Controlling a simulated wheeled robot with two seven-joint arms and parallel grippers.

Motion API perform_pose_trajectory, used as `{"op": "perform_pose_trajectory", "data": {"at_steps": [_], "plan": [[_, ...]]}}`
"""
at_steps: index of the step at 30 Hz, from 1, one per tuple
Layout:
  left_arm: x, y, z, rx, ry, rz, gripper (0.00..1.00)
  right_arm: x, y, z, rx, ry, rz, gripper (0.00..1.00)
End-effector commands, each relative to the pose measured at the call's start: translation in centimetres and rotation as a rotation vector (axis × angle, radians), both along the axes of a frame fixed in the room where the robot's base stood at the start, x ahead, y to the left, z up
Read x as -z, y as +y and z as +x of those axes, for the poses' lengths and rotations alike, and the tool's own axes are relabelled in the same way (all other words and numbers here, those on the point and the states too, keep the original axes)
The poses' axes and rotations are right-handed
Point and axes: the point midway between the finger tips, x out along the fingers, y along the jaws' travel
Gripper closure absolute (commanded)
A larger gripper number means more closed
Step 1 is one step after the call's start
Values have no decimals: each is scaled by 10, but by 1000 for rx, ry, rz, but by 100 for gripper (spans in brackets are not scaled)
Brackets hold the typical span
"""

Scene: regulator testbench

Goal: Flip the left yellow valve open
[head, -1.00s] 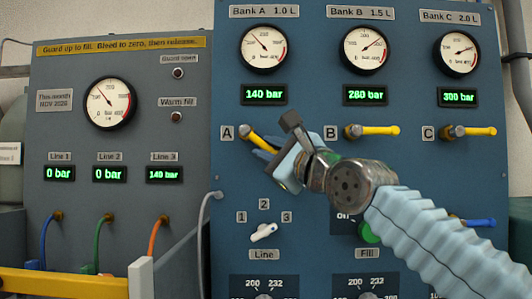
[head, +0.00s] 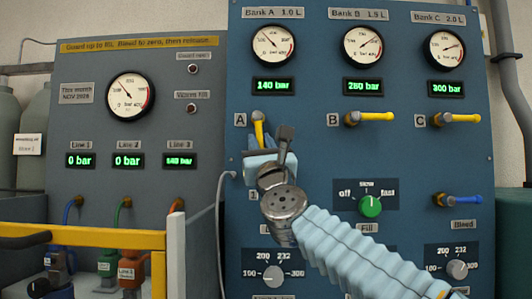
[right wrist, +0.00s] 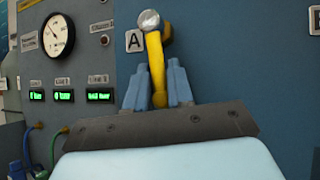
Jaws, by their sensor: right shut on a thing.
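The left yellow valve (head: 259,130), labelled A, has its handle hanging almost straight down from its pivot. In the right wrist view the same yellow valve handle (right wrist: 156,64) runs down from a round silver pivot cap, and its lower end is between the two blue fingers. My right gripper (head: 257,147) is shut on this lower end; it also shows in the right wrist view (right wrist: 158,86). In the head view the gripper body hides the handle's tip. My left gripper is not in view.
Yellow valves B (head: 370,118) and C (head: 455,119) point right, level. A blue bleed valve (head: 458,199) and a green fill knob (head: 370,206) sit lower on the blue panel. A yellow guard bar (head: 95,238) crosses the lower left, before several hoses.

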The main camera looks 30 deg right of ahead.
Motion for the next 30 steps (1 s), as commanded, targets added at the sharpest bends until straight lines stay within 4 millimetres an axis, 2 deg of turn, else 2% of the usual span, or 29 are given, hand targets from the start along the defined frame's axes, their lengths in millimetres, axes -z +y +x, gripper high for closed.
{"op": "perform_pose_trajectory", "data": {"at_steps": [1, 8, 25, 26, 29, 30], "plan": [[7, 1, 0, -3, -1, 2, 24, 4, 3, 1, -3, -12, 20, 100], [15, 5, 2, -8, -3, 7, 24, 2, 6, 3, -3, -54, 89, 100], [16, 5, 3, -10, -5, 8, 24, 0, 8, 4, -3, -70, 111, 100], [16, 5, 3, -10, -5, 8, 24, 0, 8, 4, -3, -70, 111, 74], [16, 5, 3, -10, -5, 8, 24, 0, 7, 4, -3, -70, 111, 58], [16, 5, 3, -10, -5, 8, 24, 0, 7, 4, -3, -70, 111, 57]]}}
